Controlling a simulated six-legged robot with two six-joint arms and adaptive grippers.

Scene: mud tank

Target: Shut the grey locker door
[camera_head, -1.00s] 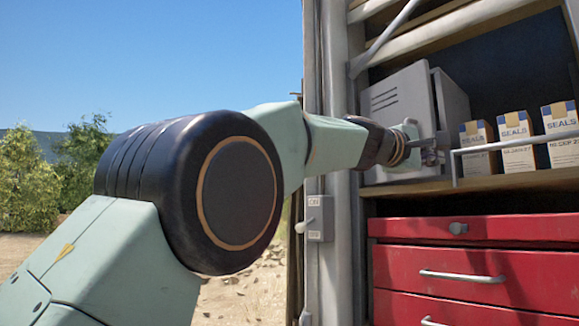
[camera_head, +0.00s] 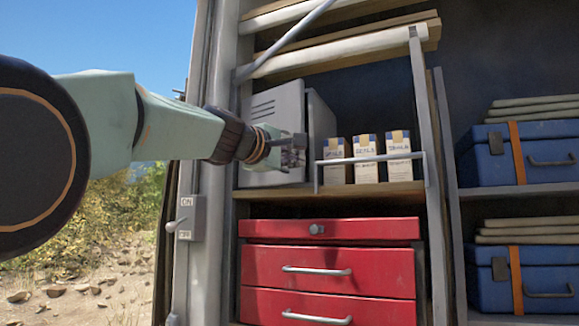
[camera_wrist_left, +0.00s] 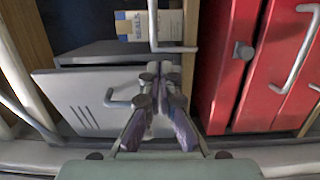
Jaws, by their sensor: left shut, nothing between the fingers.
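The grey locker door (camera_head: 272,118), with vent slots, is on the shelf left of the white boxes. It stands slightly ajar from the grey locker body (camera_head: 322,120). In the left wrist view the door (camera_wrist_left: 80,98) is tilted away from the body (camera_wrist_left: 95,52), and its bar handle (camera_wrist_left: 120,100) shows. My left gripper (camera_head: 298,143) is shut and empty, in front of the door near its right edge. In the left wrist view its fingertips (camera_wrist_left: 160,80) are beside the handle; I cannot tell whether they touch the door. My right gripper is out of view.
White seal boxes (camera_head: 367,158) stand right of the locker behind a grey rail (camera_head: 372,157). Red drawers (camera_head: 330,270) are below the shelf. A diagonal strut (camera_head: 290,40) crosses above. Blue cases (camera_head: 520,155) are at the right. A switch box (camera_head: 190,217) is on the left post.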

